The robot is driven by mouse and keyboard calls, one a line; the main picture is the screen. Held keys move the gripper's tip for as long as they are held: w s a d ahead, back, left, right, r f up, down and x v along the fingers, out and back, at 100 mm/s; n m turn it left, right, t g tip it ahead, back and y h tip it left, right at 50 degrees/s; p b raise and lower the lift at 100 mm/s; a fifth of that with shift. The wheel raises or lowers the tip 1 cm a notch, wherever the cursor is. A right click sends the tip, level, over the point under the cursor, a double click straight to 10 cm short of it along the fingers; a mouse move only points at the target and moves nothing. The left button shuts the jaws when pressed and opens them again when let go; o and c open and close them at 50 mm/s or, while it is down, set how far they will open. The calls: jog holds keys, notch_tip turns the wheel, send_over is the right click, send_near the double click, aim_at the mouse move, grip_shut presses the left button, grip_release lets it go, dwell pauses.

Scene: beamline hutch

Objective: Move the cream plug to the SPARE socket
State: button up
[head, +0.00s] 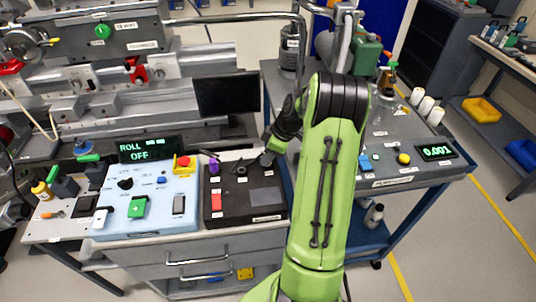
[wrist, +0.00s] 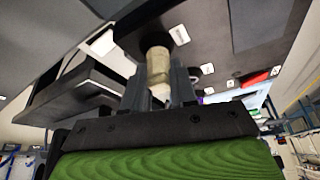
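The cream plug (wrist: 158,72) shows in the wrist view as a short cream cylinder. It stands between the two grey fingers of my gripper (wrist: 158,88), which close on its sides. Its far end meets a dark round part on a dark surface; I cannot tell whether it is seated there or just in front of it. In the head view my gripper (head: 268,156) is small and dark, over the back right corner of the black panel (head: 262,197), and the plug cannot be made out. Labels near the plug are unreadable, so I cannot identify the SPARE socket.
The black panel carries a purple knob (head: 214,167) and a red switch (head: 216,202). A light blue control box (head: 158,225) with a "ROLL OFF" display (head: 149,149) stands left. A dark monitor (head: 227,93) stands behind. A cart (head: 425,175) stands right.

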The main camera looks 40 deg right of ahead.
jog(key=o, duration=0.5)
jog(key=p+v, duration=0.4)
jog(key=v, duration=1.1)
jog(key=shift+s+d+r, duration=0.1)
jog(key=shift+s+r, duration=0.1)
jog(key=shift+r, duration=0.15)
